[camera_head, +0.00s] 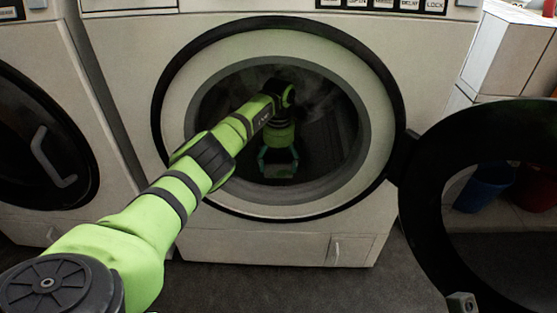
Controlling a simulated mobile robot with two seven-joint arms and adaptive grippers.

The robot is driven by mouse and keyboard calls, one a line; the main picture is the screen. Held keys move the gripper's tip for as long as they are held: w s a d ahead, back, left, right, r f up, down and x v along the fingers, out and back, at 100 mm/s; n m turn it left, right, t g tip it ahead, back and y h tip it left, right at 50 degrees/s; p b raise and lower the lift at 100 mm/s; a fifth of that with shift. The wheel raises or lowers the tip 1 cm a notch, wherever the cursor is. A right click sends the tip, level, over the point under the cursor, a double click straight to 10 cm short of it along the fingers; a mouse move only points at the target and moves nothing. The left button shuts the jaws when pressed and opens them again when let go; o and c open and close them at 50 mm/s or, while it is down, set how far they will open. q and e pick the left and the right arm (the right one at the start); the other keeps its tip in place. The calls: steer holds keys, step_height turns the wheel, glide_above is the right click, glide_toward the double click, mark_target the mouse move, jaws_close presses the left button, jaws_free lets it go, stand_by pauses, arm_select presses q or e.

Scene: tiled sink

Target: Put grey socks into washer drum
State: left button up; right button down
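The front-loading washer (205,243) stands in the middle with its round door (422,200) swung open to the right. My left arm reaches through the opening, and my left gripper (279,166) is inside the dark washer drum (330,125), pointing down. Its two fingers are spread apart. A dim greyish patch shows between and below the fingertips; I cannot tell whether it is the grey socks or the drum floor. No grey socks can be made out clearly elsewhere. My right gripper is not seen.
A second washer (35,140) with a closed dark door stands at the left. Behind the open door at the right are a blue bucket (485,185) and a dark red one (537,187). The dark floor (310,285) in front is clear.

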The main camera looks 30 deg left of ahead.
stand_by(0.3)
arm_select(q)
steer(key=shift+r, duration=3.8)
